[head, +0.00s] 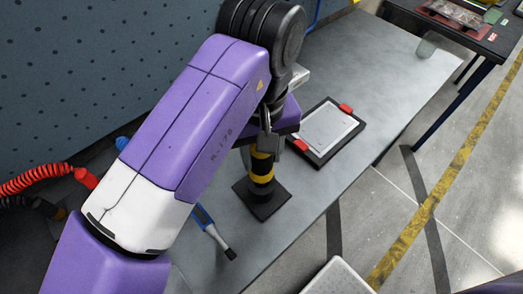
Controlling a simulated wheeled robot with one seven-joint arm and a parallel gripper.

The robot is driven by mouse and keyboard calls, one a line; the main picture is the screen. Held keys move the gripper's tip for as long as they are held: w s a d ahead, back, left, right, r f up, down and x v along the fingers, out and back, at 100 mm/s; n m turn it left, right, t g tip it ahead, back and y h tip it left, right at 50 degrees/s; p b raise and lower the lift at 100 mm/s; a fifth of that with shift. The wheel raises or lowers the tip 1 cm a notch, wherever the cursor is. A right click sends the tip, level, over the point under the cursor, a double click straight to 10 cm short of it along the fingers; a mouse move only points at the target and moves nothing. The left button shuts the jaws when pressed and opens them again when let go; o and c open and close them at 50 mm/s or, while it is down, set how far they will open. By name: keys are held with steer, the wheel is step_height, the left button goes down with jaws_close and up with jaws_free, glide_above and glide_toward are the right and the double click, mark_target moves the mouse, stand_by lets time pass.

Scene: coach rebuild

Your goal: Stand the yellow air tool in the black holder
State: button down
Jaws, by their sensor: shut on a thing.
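The yellow air tool (262,166) shows as a yellow and black banded upright body at the middle of the head view. The black holder (263,205) has a square base flat on the grey bench, directly below the tool. The tool's lower end meets the holder's dark upper part; I cannot tell how deep it sits. My gripper (267,143) is shut on the tool's upper part, from above. My purple arm and wrist hide the tool's top and much of the fingers.
A blue tool with a black tip (216,234) lies left of the holder. A framed panel with red corners (328,131) lies to the right. A small clear cup (426,48) stands at the bench's far end. A red coiled hose (45,178) is at left.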

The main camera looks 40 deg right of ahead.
steer(key=shift+f+b, duration=1)
steer(key=shift+f, duration=0.55)
steer(key=c, duration=0.7)
jaws_free()
steer(key=shift+c, duration=0.2)
step_height(320, 180, up, 8)
steer(key=shift+s+f, duration=0.1)
